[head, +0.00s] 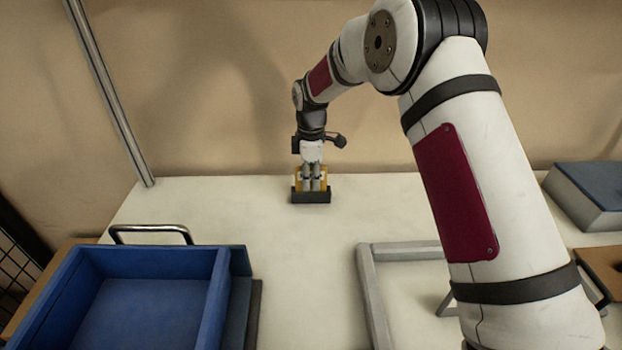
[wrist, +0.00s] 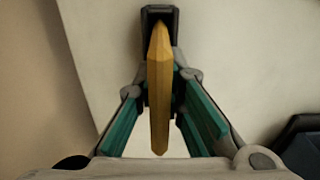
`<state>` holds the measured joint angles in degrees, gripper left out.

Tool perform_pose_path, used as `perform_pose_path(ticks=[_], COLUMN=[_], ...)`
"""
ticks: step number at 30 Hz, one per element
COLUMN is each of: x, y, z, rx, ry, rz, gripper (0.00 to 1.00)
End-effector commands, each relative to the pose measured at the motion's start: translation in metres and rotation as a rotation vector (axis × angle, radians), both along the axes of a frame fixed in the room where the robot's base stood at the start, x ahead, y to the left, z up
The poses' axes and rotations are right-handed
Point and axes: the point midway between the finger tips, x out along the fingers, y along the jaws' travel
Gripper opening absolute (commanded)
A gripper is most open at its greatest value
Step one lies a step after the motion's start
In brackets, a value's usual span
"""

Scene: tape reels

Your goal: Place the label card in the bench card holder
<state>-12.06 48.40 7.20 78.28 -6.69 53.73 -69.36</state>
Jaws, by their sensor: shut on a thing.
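The label card is a thin yellow-orange plate (head: 298,180), also seen edge-on down the middle of the wrist view (wrist: 159,90). My gripper (head: 315,184) points down with its fingers shut on the card, one on each face. The small black card holder (head: 311,198) stands on the bench at its far side. The card is upright over the holder, and its lower edge meets the holder's top in the head view. In the wrist view the card's far end overlaps the black holder (wrist: 160,13). I cannot tell how deep the card sits in the slot.
A blue open bin (head: 217,300) stands at front left, with a metal handle (head: 150,229) behind it. A grey frame (head: 368,290) lies at front right, partly behind my arm. A blue-grey box (head: 588,195) is at far right. A metal post (head: 112,95) rises at back left. The bench around the holder is clear.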

Motion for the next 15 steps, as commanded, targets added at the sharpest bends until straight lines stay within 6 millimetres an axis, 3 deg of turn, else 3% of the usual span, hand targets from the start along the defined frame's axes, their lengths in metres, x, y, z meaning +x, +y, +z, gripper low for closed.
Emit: perform_pose_path(ticks=[11, 12, 14, 15], x=[0.0005, 0.0003, 0.0002, 0.0002], y=[-0.0001, -0.0001, -0.0001, 0.0], z=[-0.0048, -0.004, -0.0038, -0.0038], rx=[0.0, 0.0, 0.0, 0.0], ry=[-0.001, -0.001, -0.001, -0.001], rz=[0.0, 0.0, 0.0, 0.001], gripper=[0.0, 0.19, 0.3, 0.3])
